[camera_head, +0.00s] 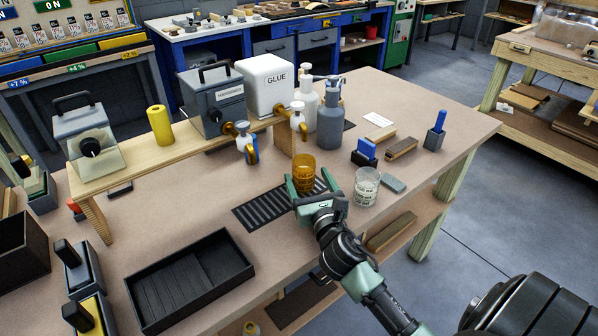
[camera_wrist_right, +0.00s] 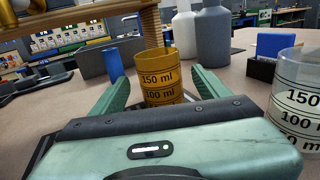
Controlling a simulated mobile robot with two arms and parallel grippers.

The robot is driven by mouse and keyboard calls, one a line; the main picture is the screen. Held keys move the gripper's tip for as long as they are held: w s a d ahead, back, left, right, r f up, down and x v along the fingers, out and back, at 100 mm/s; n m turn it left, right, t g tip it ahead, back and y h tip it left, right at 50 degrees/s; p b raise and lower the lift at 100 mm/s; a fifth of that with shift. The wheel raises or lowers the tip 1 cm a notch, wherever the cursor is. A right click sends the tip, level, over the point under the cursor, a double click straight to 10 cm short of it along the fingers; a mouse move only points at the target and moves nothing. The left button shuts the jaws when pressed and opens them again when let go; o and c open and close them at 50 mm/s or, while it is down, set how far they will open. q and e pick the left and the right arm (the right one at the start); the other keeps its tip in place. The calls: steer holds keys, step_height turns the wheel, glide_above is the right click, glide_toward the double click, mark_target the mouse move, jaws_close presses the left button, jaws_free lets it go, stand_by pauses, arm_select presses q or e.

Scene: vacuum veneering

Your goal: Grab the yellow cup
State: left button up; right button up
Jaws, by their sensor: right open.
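The yellow cup (camera_head: 303,172) is an amber, see-through measuring cup with dark volume marks. It stands upright at the right end of a black slotted grate on the workbench. My right gripper (camera_head: 306,184) is open, with its green fingers on either side of the cup. In the right wrist view the cup (camera_wrist_right: 161,78) stands between the two fingers (camera_wrist_right: 164,88), with a gap visible on each side. Its lower part is hidden behind the gripper body. My left gripper is not in view.
A clear measuring cup (camera_head: 366,188) stands close to the right of my right gripper. Behind are spray bottles (camera_head: 330,125), a white glue box (camera_head: 268,84) on a wooden shelf (camera_head: 190,133), and a blue block (camera_head: 366,150). A black tray (camera_head: 190,280) lies at the front left.

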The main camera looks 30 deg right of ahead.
mark_target(301, 161)
steer(key=shift+w+d+r, duration=0.15)
steer(key=shift+w+d, duration=0.05)
steer(key=shift+w, duration=0.25)
steer(key=shift+w+d+r, duration=0.1)
steer(key=shift+w+d, duration=0.05)
steer(key=shift+w, duration=0.25)
steer(key=x, duration=0.2)
steer(key=p+x, duration=0.1)
steer(key=x, duration=0.1)
steer(key=shift+w+r, duration=0.25)
steer(key=shift+w, duration=0.25)
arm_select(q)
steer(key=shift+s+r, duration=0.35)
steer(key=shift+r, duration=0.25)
arm_select(e)
steer(key=shift+d, duration=0.1)
steer(key=shift+c, duration=1.2)
jaws_close()
steer(key=shift+r, duration=0.1)
